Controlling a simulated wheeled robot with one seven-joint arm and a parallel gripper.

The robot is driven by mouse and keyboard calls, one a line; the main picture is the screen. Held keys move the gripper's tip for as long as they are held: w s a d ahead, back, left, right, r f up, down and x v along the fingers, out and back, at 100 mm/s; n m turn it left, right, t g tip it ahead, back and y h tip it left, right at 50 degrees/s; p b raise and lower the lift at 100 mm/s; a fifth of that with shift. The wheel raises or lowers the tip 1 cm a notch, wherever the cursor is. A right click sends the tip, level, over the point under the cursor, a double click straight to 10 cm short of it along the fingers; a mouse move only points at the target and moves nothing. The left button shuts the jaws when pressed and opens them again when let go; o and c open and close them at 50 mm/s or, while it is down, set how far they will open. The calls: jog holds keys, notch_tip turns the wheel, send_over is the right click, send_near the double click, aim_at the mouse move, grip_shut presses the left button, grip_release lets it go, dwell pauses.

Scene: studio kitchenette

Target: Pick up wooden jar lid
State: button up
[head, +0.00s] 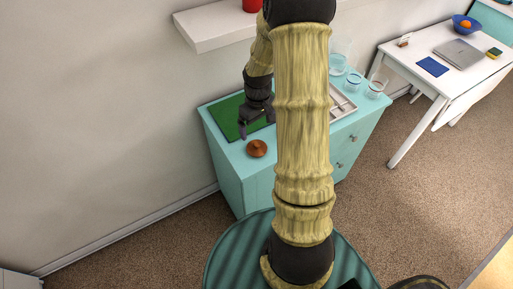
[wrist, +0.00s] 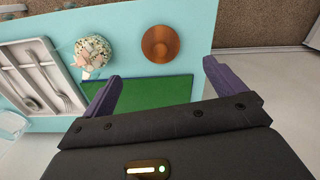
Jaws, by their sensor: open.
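In the wrist view a patterned round jar (wrist: 92,50) stands left of the lid, near a cutlery tray (wrist: 43,80). A white shelf (head: 215,27) hangs above. A white table (head: 450,75) with a laptop stands right.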

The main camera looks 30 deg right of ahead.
send_over(257, 143)
jog(key=f, duration=0.5)
jog(key=shift+s+f, duration=0.25)
jog(key=shift+f, duration=0.1)
jog(key=shift+f, duration=0.1)
jog(key=shift+w+f+p, duration=0.15)
jog(key=shift+f+p, duration=0.7)
jog(key=shift+f, duration=1.65)
jog(key=c, duration=1)
